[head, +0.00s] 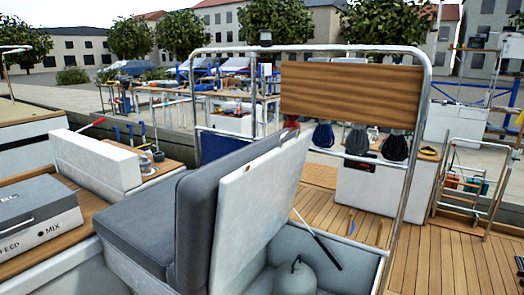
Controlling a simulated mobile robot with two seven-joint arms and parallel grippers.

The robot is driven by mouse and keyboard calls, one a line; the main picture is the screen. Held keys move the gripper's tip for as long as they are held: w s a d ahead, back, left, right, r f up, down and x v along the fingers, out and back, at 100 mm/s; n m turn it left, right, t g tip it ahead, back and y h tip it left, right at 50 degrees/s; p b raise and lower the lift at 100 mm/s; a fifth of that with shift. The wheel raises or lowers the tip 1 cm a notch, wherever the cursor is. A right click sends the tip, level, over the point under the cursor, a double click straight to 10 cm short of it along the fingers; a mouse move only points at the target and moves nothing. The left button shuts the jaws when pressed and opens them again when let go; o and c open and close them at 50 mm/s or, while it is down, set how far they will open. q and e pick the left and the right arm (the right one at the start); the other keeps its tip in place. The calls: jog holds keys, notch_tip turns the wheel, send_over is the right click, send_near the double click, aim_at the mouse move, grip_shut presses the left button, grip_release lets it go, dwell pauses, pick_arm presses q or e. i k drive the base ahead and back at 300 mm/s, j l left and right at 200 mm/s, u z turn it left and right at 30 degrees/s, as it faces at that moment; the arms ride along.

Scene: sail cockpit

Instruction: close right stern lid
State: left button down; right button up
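The stern lid (258,205) is a thick white panel. It stands raised and tilted, with a dark grey seat cushion (197,205) on its left side. To its right, the white locker (365,262) is open. A grey round fender (295,277) with a loop on top lies inside. A thin dark strut (318,240) slants down from the lid towards the locker. The locker's near part is cut off by the bottom edge.
A metal tube frame (428,110) with a wooden board (350,92) rises behind the locker. A grey box (35,215) stands at left.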

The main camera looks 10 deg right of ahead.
aim_at(228, 209)
jog(key=i+j+z, duration=0.2)
jog(key=j+z, duration=0.25)
jog(key=i+j+z, duration=0.1)
jog(key=j+z, duration=0.35)
jog(key=j, duration=0.15)
jog(key=j+z, duration=0.45)
jog(key=j, duration=0.15)
